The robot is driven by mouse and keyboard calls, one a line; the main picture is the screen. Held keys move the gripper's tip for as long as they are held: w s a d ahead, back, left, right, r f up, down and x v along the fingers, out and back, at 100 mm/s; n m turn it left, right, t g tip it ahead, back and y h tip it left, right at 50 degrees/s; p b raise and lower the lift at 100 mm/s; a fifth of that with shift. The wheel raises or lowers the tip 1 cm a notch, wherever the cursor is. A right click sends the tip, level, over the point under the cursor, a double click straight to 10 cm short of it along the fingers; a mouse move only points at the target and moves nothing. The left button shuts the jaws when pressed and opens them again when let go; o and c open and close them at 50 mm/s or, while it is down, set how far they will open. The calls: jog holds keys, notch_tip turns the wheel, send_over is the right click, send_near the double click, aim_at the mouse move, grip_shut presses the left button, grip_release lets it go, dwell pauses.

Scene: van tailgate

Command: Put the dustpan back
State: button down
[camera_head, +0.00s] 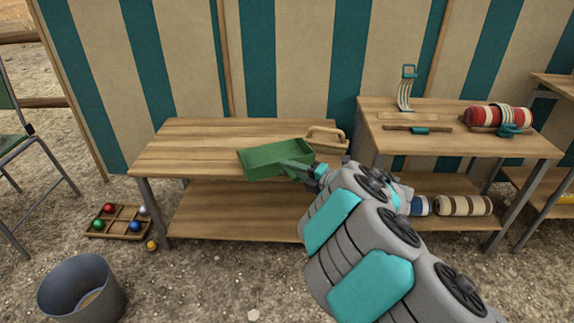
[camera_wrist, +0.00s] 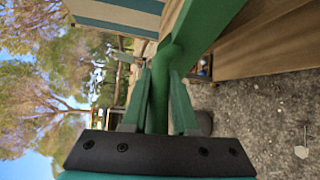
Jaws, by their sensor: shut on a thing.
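The green dustpan (camera_head: 272,158) is at the front right part of the left wooden bench (camera_head: 190,140), with its open tray facing up. I cannot tell whether it touches the bench top or hangs just above it. My gripper (camera_head: 300,169) is shut on the dustpan's handle, at its right end. In the wrist view, the green handle (camera_wrist: 158,100) runs between the two fingers of my gripper (camera_wrist: 157,98), and the pan widens beyond them.
A wooden item with a handle (camera_head: 327,139) stands just behind and right of the dustpan. The right bench (camera_head: 440,142) holds a strapped red roll (camera_head: 497,116) and tools. A grey bucket (camera_head: 80,290) and a ball tray (camera_head: 117,221) are on the ground. The left bench's left half is clear.

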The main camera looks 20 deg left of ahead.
jog(key=shift+w+a+f, duration=0.1)
jog(key=shift+w+a, duration=0.25)
jog(key=shift+w, duration=0.65)
jog(key=shift+w+a+f, duration=0.1)
jog(key=shift+w+a, duration=0.25)
jog(key=shift+w, duration=0.65)
jog(key=shift+w+a+f, duration=0.1)
jog(key=shift+w+a, duration=0.25)
jog(key=shift+w, duration=0.65)
jog(key=shift+f, duration=1.75)
jog(key=c, duration=0.7)
grip_release()
jog(key=shift+d, duration=0.1)
jog(key=v, duration=1.1)
jog(key=shift+s+d+r, duration=0.1)
jog(key=shift+s+d, duration=0.05)
jog(key=shift+d, duration=0.2)
